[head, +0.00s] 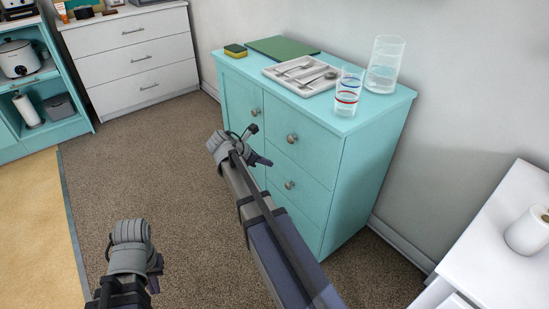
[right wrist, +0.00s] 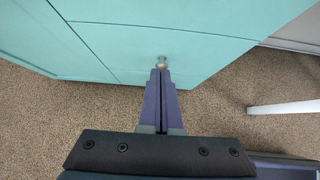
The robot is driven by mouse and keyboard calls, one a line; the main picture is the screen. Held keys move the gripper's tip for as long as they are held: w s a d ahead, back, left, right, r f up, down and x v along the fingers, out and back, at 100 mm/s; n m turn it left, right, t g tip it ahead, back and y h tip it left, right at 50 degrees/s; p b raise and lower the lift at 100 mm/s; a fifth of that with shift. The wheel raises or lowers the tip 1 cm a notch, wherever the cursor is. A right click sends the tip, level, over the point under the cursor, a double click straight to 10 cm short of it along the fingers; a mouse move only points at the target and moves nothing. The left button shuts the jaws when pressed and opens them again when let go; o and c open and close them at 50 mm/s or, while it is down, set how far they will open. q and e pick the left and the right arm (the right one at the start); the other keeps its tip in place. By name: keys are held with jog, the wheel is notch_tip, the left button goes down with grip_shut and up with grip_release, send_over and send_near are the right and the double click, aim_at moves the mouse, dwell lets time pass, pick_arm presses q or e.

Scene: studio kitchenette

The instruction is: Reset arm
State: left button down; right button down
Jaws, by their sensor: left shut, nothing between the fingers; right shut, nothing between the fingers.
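My right arm reaches up the middle of the head view, in front of the teal cabinet (head: 345,165). My right gripper (head: 264,161) is shut and empty, with its purple fingers partly hidden by the wrist. In the right wrist view the right gripper (right wrist: 161,73) has its fingers together, their tips appearing just below a round knob (right wrist: 162,59) on the cabinet front. I cannot tell whether they touch it. My left gripper (head: 156,275) is shut at the lower left of the head view, above the carpet, mostly hidden by its own wrist.
On the cabinet top are a sponge (head: 235,51), a green board (head: 282,48), a cutlery tray (head: 271,72), a striped glass (head: 347,95) and a clear tall glass (head: 385,65). A white table (head: 495,255) stands at right. Carpet (head: 150,165) is open at left.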

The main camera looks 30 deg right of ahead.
jog(key=shift+p+v, duration=0.4)
jog(key=shift+v, duration=0.6)
jog(key=shift+a, duration=0.1)
jog(key=s+a+f+m+y, duration=0.25)
jog(key=s+a+m, duration=0.3)
jog(key=a, duration=0.55)
jog(key=s+a+f+m+y+p, duration=0.1)
jog(key=s+a+m+y, duration=0.2)
jog(key=s+a+m, duration=0.5)
jog(key=s+a+f+m+y, duration=0.2)
jog(key=s+a, duration=0.4)
jog(key=a, duration=0.7)
notch_tip(320, 180, up, 32)
jog(key=p, duration=3.1)
jog(key=shift+w+g+p, duration=0.3)
jog(key=shift+w+g, duration=0.1)
jog(key=shift+w, duration=0.05)
jog(key=shift+f+n, duration=0.1)
jog(key=shift+n, duration=0.15)
